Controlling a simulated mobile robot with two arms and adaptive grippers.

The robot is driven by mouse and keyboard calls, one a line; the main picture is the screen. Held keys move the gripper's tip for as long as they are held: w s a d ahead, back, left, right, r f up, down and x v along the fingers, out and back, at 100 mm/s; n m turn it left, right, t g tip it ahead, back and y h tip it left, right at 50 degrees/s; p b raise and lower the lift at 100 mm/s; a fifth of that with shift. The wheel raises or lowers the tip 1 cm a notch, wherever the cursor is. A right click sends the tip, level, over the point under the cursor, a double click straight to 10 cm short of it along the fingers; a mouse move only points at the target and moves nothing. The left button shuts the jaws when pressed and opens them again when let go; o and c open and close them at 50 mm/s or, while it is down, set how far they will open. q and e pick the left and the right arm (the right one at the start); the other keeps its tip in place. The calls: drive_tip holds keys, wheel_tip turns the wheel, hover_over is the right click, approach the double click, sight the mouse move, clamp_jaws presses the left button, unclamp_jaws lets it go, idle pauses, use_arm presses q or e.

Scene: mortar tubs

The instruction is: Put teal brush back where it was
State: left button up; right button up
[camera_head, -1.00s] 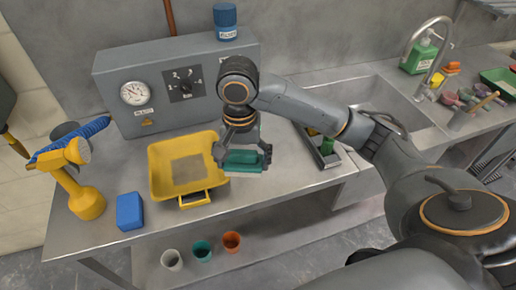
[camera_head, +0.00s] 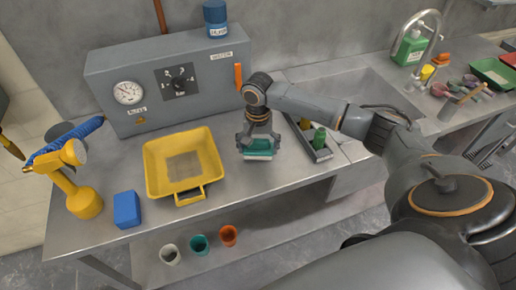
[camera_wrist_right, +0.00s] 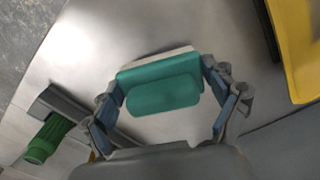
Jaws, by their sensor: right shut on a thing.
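The teal brush (camera_head: 258,146) has a teal back and a pale lower edge. It is between the fingers of my right gripper (camera_head: 258,141), which is shut on it, over the steel counter between the yellow tray (camera_head: 204,160) and the dark caddy (camera_head: 322,154). In the right wrist view the brush (camera_wrist_right: 160,88) sits across between both fingers of the gripper (camera_wrist_right: 165,98). I cannot tell whether its underside touches the counter. My left gripper is not in view.
A grey control box (camera_head: 165,85) with a gauge and dial stands behind. A blue sponge-like block (camera_head: 127,209) and a yellow sprayer (camera_head: 82,198) are at the left. The caddy holds a green bottle (camera_head: 319,138). A sink (camera_head: 375,95) lies to the right.

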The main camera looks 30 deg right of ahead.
sight(258, 142)
drive_tip(key=shift+f, duration=0.65)
drive_tip(key=o, duration=1)
drive_tip(key=shift+f, duration=0.1)
wheel_tip(258, 142, up, 12)
drive_tip(key=shift+r+b, duration=0.15)
drive_tip(key=shift+b, duration=0.7)
